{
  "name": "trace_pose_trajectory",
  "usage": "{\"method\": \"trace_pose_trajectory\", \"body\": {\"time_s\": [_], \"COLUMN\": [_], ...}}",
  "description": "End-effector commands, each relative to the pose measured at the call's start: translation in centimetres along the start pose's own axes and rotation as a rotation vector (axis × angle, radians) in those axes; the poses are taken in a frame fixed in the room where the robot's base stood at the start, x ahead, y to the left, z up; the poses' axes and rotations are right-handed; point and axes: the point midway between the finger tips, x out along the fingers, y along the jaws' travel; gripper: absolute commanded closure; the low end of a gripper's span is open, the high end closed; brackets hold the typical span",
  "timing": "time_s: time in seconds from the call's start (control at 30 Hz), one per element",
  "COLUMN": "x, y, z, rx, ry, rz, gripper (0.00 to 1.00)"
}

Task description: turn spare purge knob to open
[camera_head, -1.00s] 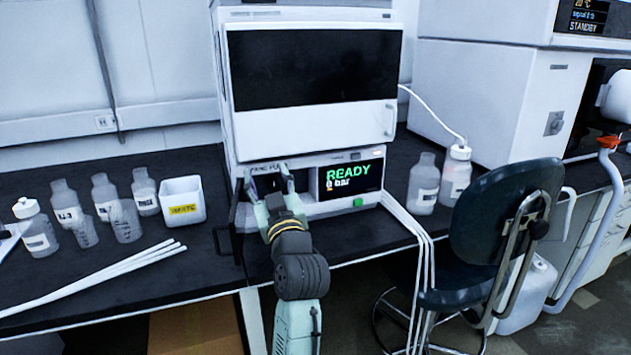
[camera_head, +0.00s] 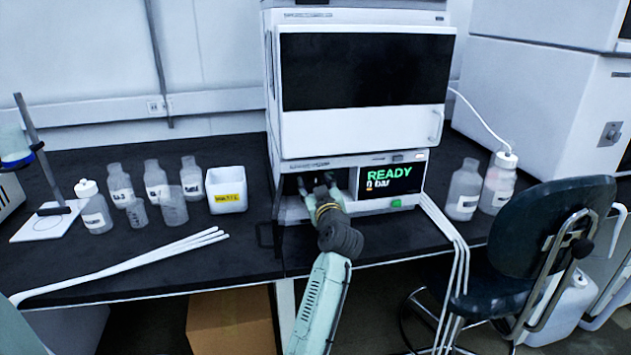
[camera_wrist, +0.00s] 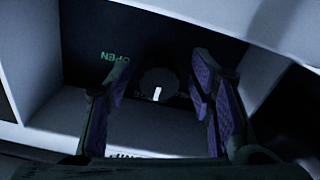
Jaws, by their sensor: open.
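The purge knob (camera_wrist: 158,88) is a dark round knob with a white pointer mark, set on the dark back panel of a recess in the lower pump unit (camera_head: 408,212). In the wrist view the mark points toward the bottom of the picture, and green "OPEN" lettering (camera_wrist: 115,68) is up and left of the knob. My gripper (camera_wrist: 160,92) is open, its two purple-padded fingers on either side of the knob; I cannot tell whether they touch it. In the head view my gripper (camera_head: 320,186) reaches into the recess and hides the knob. The display (camera_head: 388,178) reads READY, 0 bar.
A white box with a yellow label (camera_head: 226,190) and several bottles stand left on the bench. White tubes (camera_head: 130,262) lie in front of them. Two bottles (camera_head: 498,185) stand right of the unit. A dark chair (camera_head: 530,235) is at the front right. Recess walls flank my gripper.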

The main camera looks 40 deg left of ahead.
Motion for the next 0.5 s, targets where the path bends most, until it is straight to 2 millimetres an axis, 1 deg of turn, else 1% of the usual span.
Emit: {"method": "trace_pose_trajectory", "body": {"time_s": [0.1, 0.3, 0.5], "x": [0.35, 0.35, 0.33], "y": [-0.02, -0.02, -0.02], "z": [-0.02, 0.0, -0.01], "rx": [0.001, 0.001, 0.0], "ry": [0.0, 0.001, 0.001], "rz": [0.0, 0.0, 0.0], "gripper": [0.51, 0.51, 0.64]}}
